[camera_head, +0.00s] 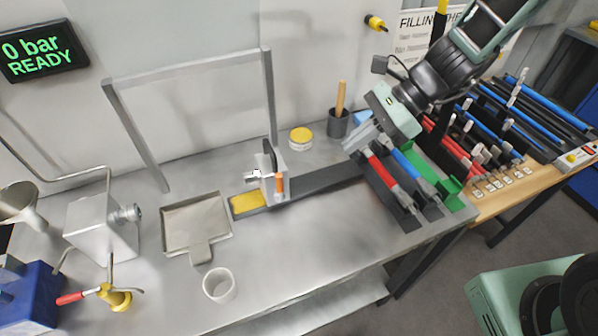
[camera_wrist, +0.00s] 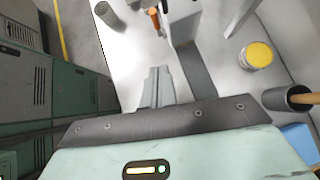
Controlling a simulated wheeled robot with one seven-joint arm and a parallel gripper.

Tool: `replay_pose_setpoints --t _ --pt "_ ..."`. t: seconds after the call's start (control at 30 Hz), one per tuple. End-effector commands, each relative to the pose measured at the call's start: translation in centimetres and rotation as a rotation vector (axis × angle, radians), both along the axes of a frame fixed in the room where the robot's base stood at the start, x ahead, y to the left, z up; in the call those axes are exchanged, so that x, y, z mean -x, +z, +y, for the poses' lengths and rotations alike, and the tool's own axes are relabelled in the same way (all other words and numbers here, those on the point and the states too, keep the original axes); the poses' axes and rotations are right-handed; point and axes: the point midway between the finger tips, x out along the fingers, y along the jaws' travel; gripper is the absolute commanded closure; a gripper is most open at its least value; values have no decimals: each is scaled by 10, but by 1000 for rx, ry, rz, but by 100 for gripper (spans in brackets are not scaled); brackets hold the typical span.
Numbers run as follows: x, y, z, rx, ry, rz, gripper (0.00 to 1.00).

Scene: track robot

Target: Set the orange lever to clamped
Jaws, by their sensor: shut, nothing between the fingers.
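The orange lever (camera_head: 280,184) hangs down on the front of a small grey clamp block (camera_head: 268,172) with a black upright part, on the steel bench. In the wrist view the orange lever (camera_wrist: 154,18) shows small at the top edge, partly cut off. My gripper (camera_head: 352,143) is shut and empty, above the bench to the right of the clamp block and apart from it. In the wrist view my gripper (camera_wrist: 157,72) points toward the lever, with bench showing between them.
A yellow pad (camera_head: 248,203) lies left of the block. A yellow-lidded tin (camera_head: 300,138) and a dark cup with a wooden handle (camera_head: 338,122) stand behind. Red and blue tools (camera_head: 390,180) lie under my arm. A tray (camera_head: 196,226) and white cup (camera_head: 219,285) stand left. The front bench middle is clear.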

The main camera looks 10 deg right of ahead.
Motion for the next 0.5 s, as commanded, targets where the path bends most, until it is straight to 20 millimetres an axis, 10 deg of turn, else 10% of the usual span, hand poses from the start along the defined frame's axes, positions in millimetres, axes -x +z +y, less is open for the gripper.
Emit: replay_pose_setpoints --t 0.5 --pt "7 -59 60 0 5 5 100"
